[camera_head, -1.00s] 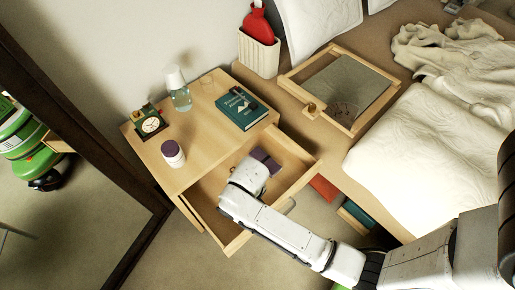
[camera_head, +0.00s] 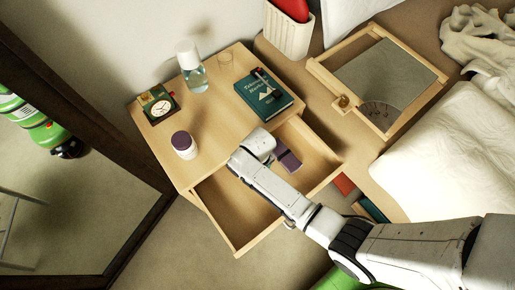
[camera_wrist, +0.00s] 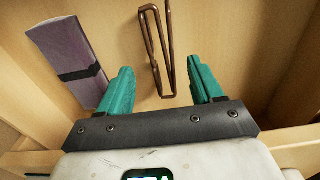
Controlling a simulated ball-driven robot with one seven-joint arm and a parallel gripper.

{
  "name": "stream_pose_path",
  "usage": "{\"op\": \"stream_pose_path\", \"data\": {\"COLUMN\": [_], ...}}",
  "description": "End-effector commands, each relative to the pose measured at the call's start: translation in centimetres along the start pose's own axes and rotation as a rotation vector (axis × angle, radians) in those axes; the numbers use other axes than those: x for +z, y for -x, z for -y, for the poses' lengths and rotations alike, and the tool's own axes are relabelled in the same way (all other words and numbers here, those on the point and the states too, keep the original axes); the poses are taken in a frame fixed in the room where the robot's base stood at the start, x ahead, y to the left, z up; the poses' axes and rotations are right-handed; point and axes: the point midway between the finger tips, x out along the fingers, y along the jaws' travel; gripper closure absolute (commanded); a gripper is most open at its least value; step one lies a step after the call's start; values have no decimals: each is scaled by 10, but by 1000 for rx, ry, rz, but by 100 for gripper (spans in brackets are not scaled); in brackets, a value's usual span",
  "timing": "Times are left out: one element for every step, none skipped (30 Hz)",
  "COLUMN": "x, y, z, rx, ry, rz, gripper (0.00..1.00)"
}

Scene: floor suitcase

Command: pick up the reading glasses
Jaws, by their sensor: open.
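The reading glasses (camera_wrist: 170,50), a thin brown folded frame, lie on the wooden floor of the open drawer (camera_head: 225,215) in the wrist view. My gripper (camera_wrist: 160,66) is open, with one teal finger on each side of the glasses' lower part. The glasses appear to be between the fingers, and no finger visibly touches them. In the head view my gripper (camera_head: 257,147) points down into the drawer, and my arm hides its fingers and the glasses.
A purple case with a dark band (camera_wrist: 68,62) lies left of my gripper in the drawer; it also shows in the head view (camera_head: 287,157). Drawer walls surround the gripper.

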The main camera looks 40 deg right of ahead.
Motion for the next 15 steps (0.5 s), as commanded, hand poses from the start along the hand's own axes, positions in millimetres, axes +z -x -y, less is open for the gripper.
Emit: {"op": "stream_pose_path", "data": {"x": [0,0,0,-1,-1,-1,-1,-1,-1,-1,-1,-1,-1,-1,-1], "y": [-9,-14,-20,-25,-29,-34,-37,-40,-43,-44,-45,-45,-45,-45,-45], "z": [1,2,3,4,4,4,4,4,4,4,4,4,4,4,4], "rx": [0,0,0,0,0,0,0,0,0,0,0,0,0,0,0], "ry": [1,1,1,1,1,0,0,0,0,0,0,0,0,0,0], "rz": [2,3,3,3,2,2,1,2,2,1,0,0,0,0,0], "gripper": [34,34,34,34,34,34,34,34,34,34,34,34,34,34,34]}}
